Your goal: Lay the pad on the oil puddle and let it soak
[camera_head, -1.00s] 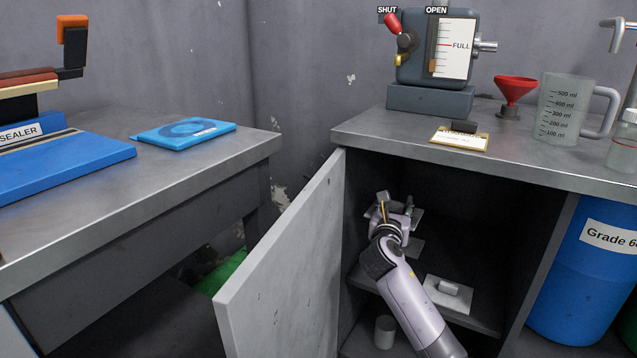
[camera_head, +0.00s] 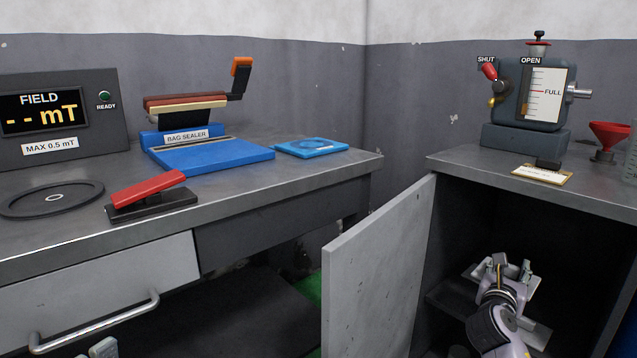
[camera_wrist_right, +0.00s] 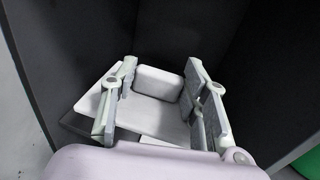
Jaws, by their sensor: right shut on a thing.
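My right gripper (camera_head: 508,272) is inside the open cabinet and shut on a flat, pale pad (camera_head: 536,288). In the right wrist view the pad (camera_wrist_right: 160,115) lies between and below the fingers (camera_wrist_right: 158,95), with a raised white block on it. The fingers hide part of the grip. Pale grey tips at the bottom left edge of the head view look like my left gripper (camera_head: 104,348), mostly cut off, and its opening cannot be told. No oil puddle shows in either current view.
The cabinet door (camera_head: 375,265) stands open left of my right arm. The left bench carries a bag sealer (camera_head: 205,155), a red-levered pedal (camera_head: 150,198), a round plate (camera_head: 52,198) and a blue flat item (camera_head: 311,147). A reservoir (camera_head: 527,95) and red funnel (camera_head: 608,137) stand on the right bench.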

